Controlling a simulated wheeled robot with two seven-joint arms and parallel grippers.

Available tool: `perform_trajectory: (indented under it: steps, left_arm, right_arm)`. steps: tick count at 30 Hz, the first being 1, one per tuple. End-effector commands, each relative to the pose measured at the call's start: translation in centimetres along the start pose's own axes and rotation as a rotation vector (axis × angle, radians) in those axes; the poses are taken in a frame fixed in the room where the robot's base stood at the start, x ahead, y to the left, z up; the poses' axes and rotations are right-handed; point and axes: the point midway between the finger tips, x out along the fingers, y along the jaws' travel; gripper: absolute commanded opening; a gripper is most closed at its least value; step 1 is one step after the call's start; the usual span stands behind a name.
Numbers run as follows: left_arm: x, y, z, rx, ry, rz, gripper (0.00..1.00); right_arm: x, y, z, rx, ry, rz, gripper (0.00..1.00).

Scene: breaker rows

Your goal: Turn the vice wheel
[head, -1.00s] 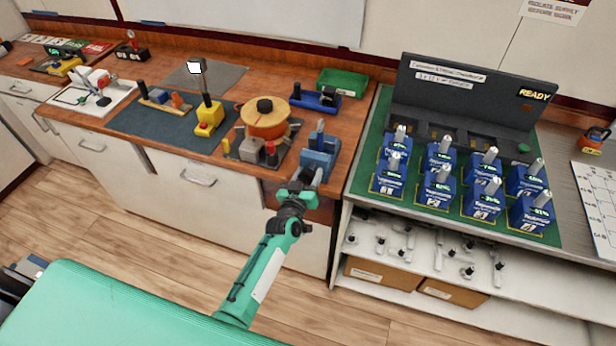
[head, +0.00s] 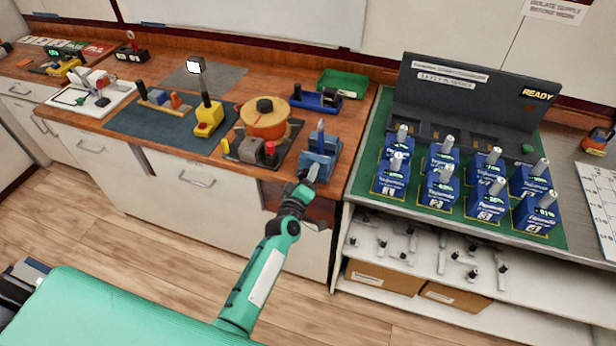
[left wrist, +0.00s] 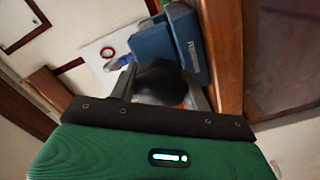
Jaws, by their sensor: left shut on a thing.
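The blue vice (head: 319,160) stands at the front right end of the wooden bench. It also shows in the left wrist view (left wrist: 154,50). My left gripper (head: 309,178) is at the vice's front, with its fingers pointing at it. In the left wrist view my left gripper (left wrist: 160,88) has a dark, rounded thing between its fingers, which looks like the vice wheel (left wrist: 160,80). The gripper is shut on it. The fingers and wrist hide the wheel in the head view. My right gripper is not in view.
An orange drum (head: 264,124) on a dark base is left of the vice. A yellow block with a lever (head: 208,117) stands farther left. A green tray (head: 342,84) is behind. Blue breakers (head: 484,199) stand in rows on the right bench.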

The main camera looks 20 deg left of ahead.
Motion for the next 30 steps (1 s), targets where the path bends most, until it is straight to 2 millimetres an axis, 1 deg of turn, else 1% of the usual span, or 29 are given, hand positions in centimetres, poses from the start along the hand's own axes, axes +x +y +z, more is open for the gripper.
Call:
perform_trajectory:
  steps: [6,17,18,21,30]
  left_arm:
    - [-0.06,-0.14,0.09,-0.033,-0.001,-0.002,0.25]
    - [-0.07,-0.15,0.10,-0.036,-0.002,-0.002,0.25]
    - [-0.07,-0.15,0.09,-0.035,-0.002,-0.002,0.52]
    - [-0.06,-0.13,0.08,-0.035,-0.001,-0.002,0.70]
    - [-0.12,-0.08,0.05,-0.035,-0.001,-0.001,0.70]
  right_arm:
    - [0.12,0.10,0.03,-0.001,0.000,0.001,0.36]
    - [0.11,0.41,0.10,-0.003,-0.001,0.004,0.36]
    - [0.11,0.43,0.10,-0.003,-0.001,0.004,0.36]
    - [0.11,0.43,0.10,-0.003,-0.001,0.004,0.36]
    - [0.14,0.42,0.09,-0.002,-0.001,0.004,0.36]
